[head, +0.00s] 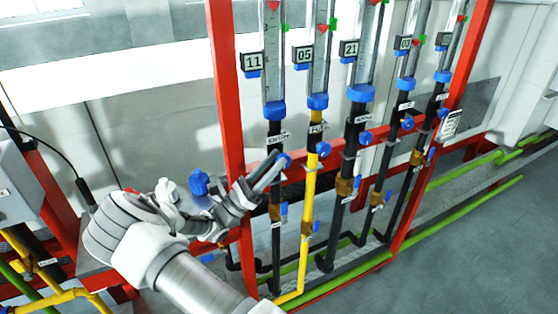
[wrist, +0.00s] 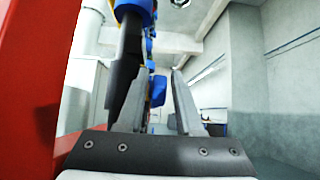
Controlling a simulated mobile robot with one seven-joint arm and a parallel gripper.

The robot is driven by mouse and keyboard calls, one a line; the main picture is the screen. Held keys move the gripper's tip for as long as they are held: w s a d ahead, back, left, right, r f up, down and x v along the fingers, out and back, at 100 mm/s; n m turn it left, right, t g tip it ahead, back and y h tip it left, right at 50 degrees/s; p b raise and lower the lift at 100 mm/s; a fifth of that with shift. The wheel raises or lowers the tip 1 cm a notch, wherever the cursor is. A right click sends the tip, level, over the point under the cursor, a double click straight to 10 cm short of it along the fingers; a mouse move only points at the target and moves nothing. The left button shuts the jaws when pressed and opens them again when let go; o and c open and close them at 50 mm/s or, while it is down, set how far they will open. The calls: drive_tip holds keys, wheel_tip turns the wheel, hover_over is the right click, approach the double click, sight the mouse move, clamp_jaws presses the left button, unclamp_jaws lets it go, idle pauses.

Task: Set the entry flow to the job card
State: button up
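The leftmost flow tube (head: 272,60) has a red marker near its top, a green marker at its right side and a display (head: 252,62) reading 11. Its small label (head: 277,137) seems to read ENTRY. The blue knob (head: 284,160) of this tube is at my gripper's (head: 270,172) fingertips. In the wrist view my gripper (wrist: 145,85) has its fingers apart, with blue parts (wrist: 158,90) showing between them; contact cannot be told. A white printed card (head: 451,125), perhaps the job card, hangs on the right red post; its text is too small to read.
More tubes stand to the right, with displays reading 05 (head: 303,56) and 21 (head: 349,49) and their own blue knobs (head: 324,148). Yellow pipe (head: 308,195) and green pipes (head: 465,208) run low. Open floor lies right.

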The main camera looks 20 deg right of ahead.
drive_tip(key=a+b, duration=0.1)
drive_tip(key=a, duration=1)
drive_tip(key=shift+s+a, duration=0.15)
drive_tip(key=shift+s, duration=0.05)
drive_tip(key=shift+r, duration=0.1)
drive_tip(key=s+d+m+g+y, duration=0.6)
drive_tip(key=s+d+m+y, duration=0.3)
drive_tip(key=s+d+y, duration=0.45)
drive_tip(key=s+a+r+m+t+y, duration=0.6)
drive_tip(key=s+a+m+t+y, duration=0.3)
drive_tip(key=s+a+t+y, duration=0.1)
drive_tip(key=s+a+y, duration=0.1)
drive_tip(key=a+y, duration=0.1)
drive_tip(key=y, duration=0.1)
drive_tip(key=shift+a+r+t, duration=0.3)
drive_tip(key=shift+r, duration=0.1)
